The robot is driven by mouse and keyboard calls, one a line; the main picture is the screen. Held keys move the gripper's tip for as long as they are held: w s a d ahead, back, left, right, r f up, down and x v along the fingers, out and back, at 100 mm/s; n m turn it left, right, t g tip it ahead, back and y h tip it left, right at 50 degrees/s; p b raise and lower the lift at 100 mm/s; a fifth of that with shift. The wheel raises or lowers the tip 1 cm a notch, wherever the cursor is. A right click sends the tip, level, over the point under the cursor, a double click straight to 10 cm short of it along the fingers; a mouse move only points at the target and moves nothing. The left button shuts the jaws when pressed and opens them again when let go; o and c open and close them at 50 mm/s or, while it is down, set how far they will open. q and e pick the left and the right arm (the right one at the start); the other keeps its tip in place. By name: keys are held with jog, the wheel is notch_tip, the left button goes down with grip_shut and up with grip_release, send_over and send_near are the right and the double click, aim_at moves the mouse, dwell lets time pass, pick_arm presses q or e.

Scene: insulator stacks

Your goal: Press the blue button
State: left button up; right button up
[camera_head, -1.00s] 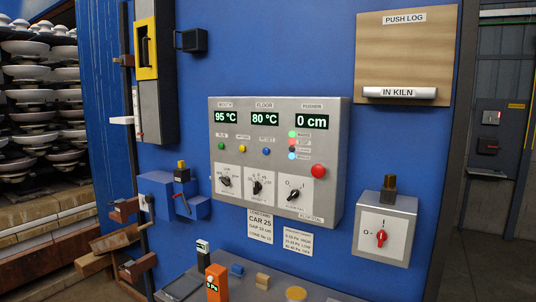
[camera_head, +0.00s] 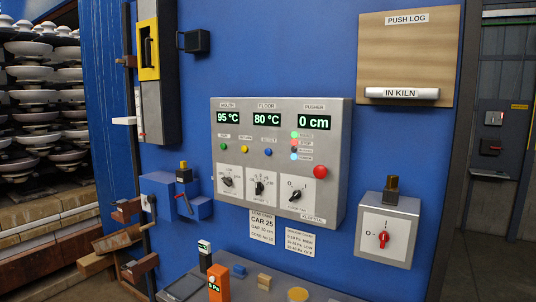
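The blue button (camera_head: 268,152) is a small round button on the grey control panel (camera_head: 230,206) on the blue wall. It is the rightmost of three small buttons, to the right of a green button (camera_head: 223,147) and a yellow button (camera_head: 244,149). It sits below the green "80 °C" display (camera_head: 267,119) and above a black rotary knob (camera_head: 259,188). Nothing covers it. Neither of my grippers shows in the view.
A larger red button (camera_head: 320,172) is at the panel's right. A grey switch box (camera_head: 388,229) with a red knob is lower right. A shelf below holds an orange device (camera_head: 218,284) and small blocks. Insulator stacks (camera_head: 40,100) stand at left. The space before the panel is clear.

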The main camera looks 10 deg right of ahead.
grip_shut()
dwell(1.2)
